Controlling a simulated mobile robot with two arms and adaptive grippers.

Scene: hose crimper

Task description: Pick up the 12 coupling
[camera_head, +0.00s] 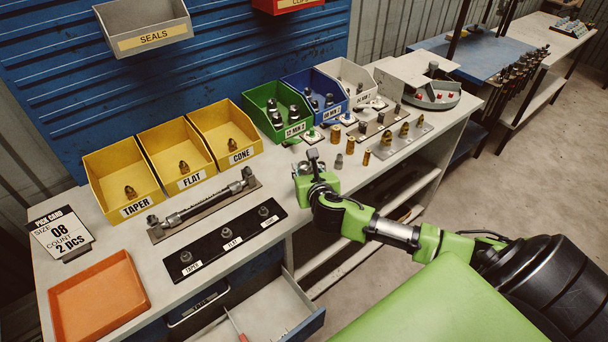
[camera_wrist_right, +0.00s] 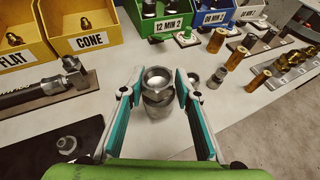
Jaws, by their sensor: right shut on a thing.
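My right gripper (camera_head: 312,165) is over the bench's front edge, in front of the green bin (camera_head: 268,108), whose label reads "12 MIN 2". In the right wrist view my right gripper (camera_wrist_right: 157,92) is shut on a grey metal coupling (camera_wrist_right: 158,84), held upright with its open round end showing. No size mark can be read on it. I cannot tell its height over the bench. In the head view the gripper mostly hides it. More dark fittings (camera_head: 276,110) sit in the green bin. My left gripper is not in view.
Blue (camera_head: 325,103) and white (camera_head: 345,75) bins stand right of the green one. Yellow bins (camera_head: 190,150) stand left. Brass and grey fittings (camera_head: 366,157) stand on the bench near the gripper. An orange tray (camera_head: 95,300) is at left, beside a pick card (camera_head: 62,232) reading size 08.

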